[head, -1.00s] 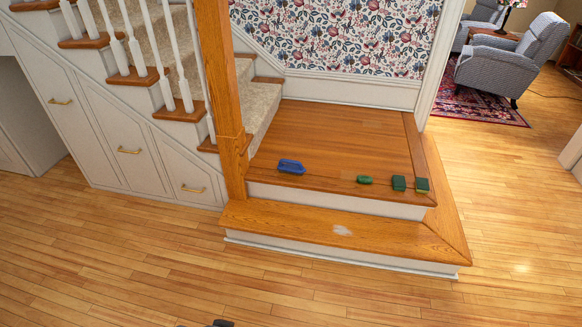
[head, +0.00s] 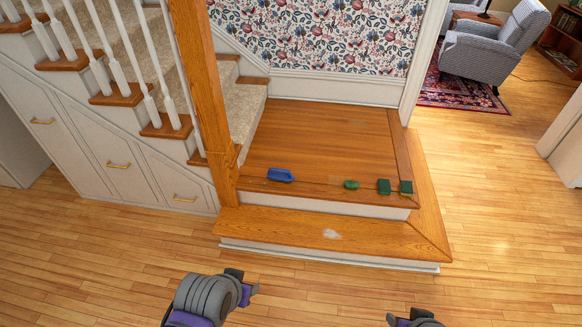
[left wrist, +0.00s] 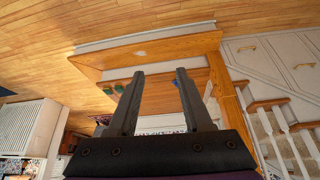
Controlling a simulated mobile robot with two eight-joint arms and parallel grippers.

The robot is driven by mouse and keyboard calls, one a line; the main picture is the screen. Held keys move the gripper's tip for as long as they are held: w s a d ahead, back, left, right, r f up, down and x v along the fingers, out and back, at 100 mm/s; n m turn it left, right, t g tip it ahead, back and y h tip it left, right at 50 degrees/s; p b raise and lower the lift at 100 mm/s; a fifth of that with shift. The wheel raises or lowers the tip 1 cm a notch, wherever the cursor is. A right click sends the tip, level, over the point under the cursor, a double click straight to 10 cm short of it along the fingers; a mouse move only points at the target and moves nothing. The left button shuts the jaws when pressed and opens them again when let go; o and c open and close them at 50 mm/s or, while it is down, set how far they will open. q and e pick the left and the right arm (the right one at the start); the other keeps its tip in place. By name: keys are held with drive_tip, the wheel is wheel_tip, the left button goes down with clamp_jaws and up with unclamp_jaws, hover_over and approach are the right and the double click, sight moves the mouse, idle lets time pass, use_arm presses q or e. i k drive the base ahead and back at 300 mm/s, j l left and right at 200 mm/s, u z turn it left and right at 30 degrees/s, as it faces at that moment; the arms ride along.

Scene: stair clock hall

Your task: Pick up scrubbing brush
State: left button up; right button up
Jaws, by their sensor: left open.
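A blue block-like item, which looks like the scrubbing brush (head: 281,175), lies on the wooden stair landing (head: 310,140) near its front left edge, close to the newel post. My left gripper (head: 252,290) is at the bottom of the head view, over the floor in front of the steps and well short of the brush. In the left wrist view its two fingers (left wrist: 160,73) are spread apart with nothing between them. My right gripper (head: 415,318) just shows at the bottom edge of the head view; its fingers are not clear.
A green oval item (head: 351,185) and two green blocks (head: 384,187) (head: 405,188) lie along the landing's front edge. The lower step (head: 290,228) carries a pale smudge (head: 332,234). The newel post (head: 205,100) stands left. The floor in front is clear.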

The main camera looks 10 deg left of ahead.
sight(281, 175)
drive_tip(key=i+j+z, duration=0.4)
drive_tip(key=i+j, duration=0.2)
drive_tip(key=i, duration=0.2)
drive_tip(key=i+j+z, duration=0.4)
drive_tip(key=i+j, duration=0.3)
drive_tip(key=j, duration=0.15)
